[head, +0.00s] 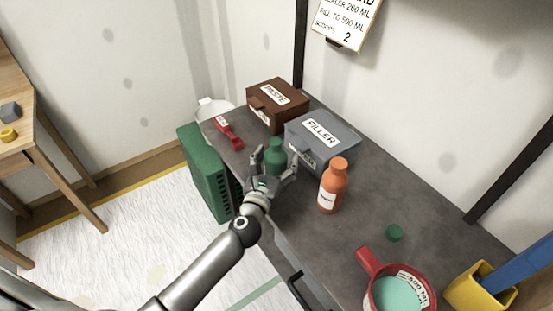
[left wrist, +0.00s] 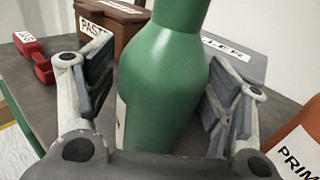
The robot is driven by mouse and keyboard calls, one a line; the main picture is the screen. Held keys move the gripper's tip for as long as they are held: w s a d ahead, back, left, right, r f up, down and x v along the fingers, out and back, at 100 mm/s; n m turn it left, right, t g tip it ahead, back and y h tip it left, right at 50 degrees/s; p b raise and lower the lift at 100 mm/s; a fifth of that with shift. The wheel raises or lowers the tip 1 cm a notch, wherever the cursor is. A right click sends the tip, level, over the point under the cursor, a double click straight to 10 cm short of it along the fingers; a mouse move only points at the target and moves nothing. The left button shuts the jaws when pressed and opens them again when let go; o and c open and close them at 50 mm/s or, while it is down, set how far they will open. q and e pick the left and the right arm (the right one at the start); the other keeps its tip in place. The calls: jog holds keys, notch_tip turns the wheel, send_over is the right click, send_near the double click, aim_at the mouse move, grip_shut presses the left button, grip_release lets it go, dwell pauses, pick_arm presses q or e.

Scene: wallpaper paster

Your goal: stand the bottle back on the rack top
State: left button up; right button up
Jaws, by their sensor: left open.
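A green bottle (head: 276,154) stands upright on the dark grey rack top (head: 375,190), in front of the grey FILLER box. My left gripper (head: 275,164) is open, with its fingers on both sides of the bottle. In the left wrist view the green bottle (left wrist: 165,80) is between the finger pads, with a gap on the left side and the right pad close to it. I cannot tell whether the right pad touches. The bottle's base is hidden by the gripper's palm. My right gripper is out of view.
An orange bottle (head: 333,187) stands right of the gripper. The FILLER box (head: 322,140), brown PASTE box (head: 277,104) and a red scoop (head: 229,133) are behind. A green cap (head: 394,232), red jug (head: 375,272) and yellow container (head: 480,288) are at the right. A sign (head: 345,22) hangs above.

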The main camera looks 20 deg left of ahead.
pick_arm(q)
jog(key=shift+r, duration=0.1)
jog(key=shift+s+r, duration=0.1)
jog(key=shift+s, duration=0.05)
jog(key=s+b, duration=0.1)
jog(key=s, duration=1)
jog(key=shift+s, duration=0.35)
jog(key=shift+a, duration=0.1)
